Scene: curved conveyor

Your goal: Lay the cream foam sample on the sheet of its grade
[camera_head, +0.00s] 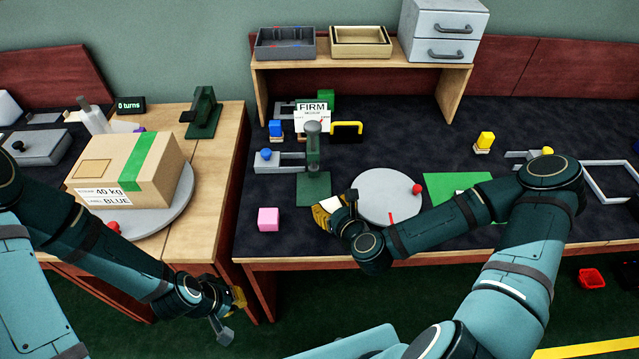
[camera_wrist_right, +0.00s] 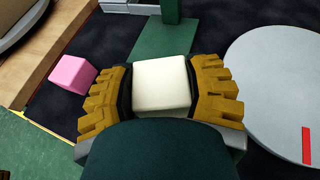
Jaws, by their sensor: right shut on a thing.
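The cream foam sample (camera_wrist_right: 162,84) is a pale block held between the ochre fingers of my right gripper (camera_wrist_right: 160,92), shut on it. In the head view my right gripper (camera_head: 335,208) is low over the dark bench, between the green press base (camera_head: 313,190) and the grey round plate (camera_head: 385,196); the sample (camera_head: 330,203) shows only in part. A green sheet (camera_head: 440,184) lies right of the plate, partly covered by my right arm. A card (camera_head: 312,110) reading FIRM stands behind the press; its smaller line is unreadable. My left gripper (camera_head: 232,312) hangs in front of the wooden side table.
A pink cube (camera_head: 268,219) lies left of the press base. The press column (camera_head: 313,150) stands behind my right gripper. The round plate has a red knob (camera_head: 417,188). A carton (camera_head: 125,170) sits on a turntable at left. A yellow piece (camera_head: 486,140) stands farther back.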

